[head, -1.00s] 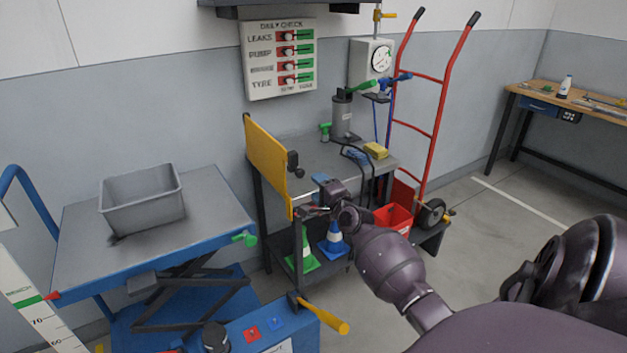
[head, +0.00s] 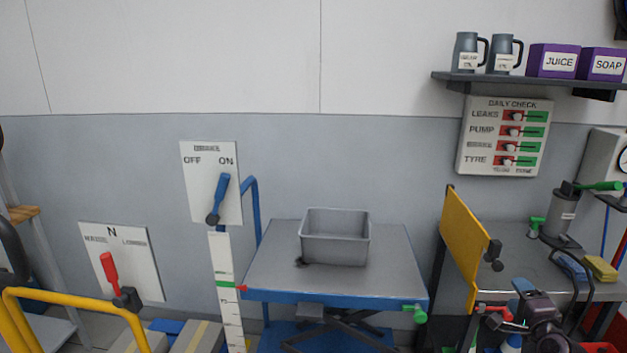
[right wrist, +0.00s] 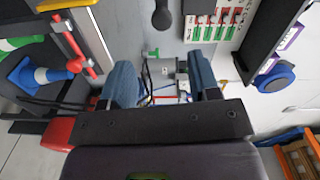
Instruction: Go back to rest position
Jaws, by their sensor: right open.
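My right gripper (head: 518,296) is at the lower right of the head view, in front of the grey workbench (head: 515,262) and right of the yellow panel (head: 462,245). In the right wrist view its two blue fingers (right wrist: 163,75) stand apart with nothing held between them. A grey pump-like cylinder (right wrist: 160,70) shows beyond the gap. My left gripper is not in view.
A blue lift table (head: 270,280) carries a grey bin (head: 335,250). A lever plate (head: 232,160) and the daily check board (head: 503,135) are on the wall. A yellow rail (head: 70,293) is at lower left. A blue-and-white cone (right wrist: 38,76) shows in the wrist view.

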